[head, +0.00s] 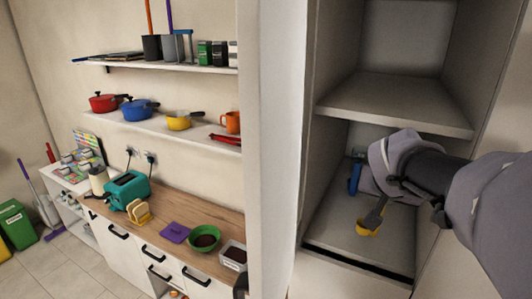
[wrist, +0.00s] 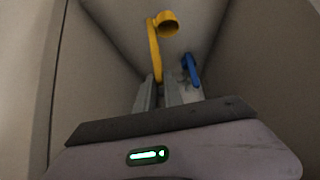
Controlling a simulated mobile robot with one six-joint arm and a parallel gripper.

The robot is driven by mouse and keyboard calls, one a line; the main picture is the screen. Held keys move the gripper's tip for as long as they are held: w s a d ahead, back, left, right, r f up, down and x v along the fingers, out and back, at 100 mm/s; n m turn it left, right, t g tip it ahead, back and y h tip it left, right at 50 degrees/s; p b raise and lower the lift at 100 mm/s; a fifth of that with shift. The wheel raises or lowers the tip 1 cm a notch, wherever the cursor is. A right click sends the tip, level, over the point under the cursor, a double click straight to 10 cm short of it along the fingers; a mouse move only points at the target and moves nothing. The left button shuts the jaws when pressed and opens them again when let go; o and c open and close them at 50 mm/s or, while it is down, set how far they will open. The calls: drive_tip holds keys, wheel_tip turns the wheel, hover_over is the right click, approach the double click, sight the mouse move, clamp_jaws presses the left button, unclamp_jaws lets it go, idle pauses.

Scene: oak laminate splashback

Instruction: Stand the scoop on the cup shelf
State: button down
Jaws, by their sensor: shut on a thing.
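The yellow scoop (head: 366,229) is in the lower compartment of the tall cupboard, low over its floor. My gripper (head: 378,208) is shut on it from the right. In the wrist view the scoop's long handle (wrist: 154,48) runs up from between the fingers of my gripper (wrist: 163,88), with its round bowl at the far end. I cannot tell whether the bowl touches the cupboard floor. The wall shelf (head: 160,125) at left bears an orange mug (head: 231,122) at its right end, beside several pots.
A blue object (head: 354,178) stands in the same compartment, also seen in the wrist view (wrist: 190,68). The cupboard's side walls and upper shelf board (head: 395,101) enclose my gripper. On the counter are a teal toaster (head: 128,188) and a green bowl (head: 204,239).

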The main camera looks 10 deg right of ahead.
drive_tip(key=w+d+f+p, duration=0.1)
drive_tip(key=w+d+f, duration=0.2)
drive_tip(key=w, duration=0.2)
drive_tip(key=shift+d+f, duration=0.25)
drive_tip(key=shift+f, duration=0.05)
drive_tip(key=shift+s+f+b, duration=0.1)
drive_tip(key=shift+f+b, duration=0.1)
drive_tip(key=shift+b, duration=0.1)
drive_tip(key=c, duration=1.5)
unclamp_jaws()
drive_tip(key=shift+o, duration=0.2)
drive_tip(key=shift+r, duration=0.1)
drive_tip(key=v, duration=1.2)
drive_tip(key=shift+r, duration=0.15)
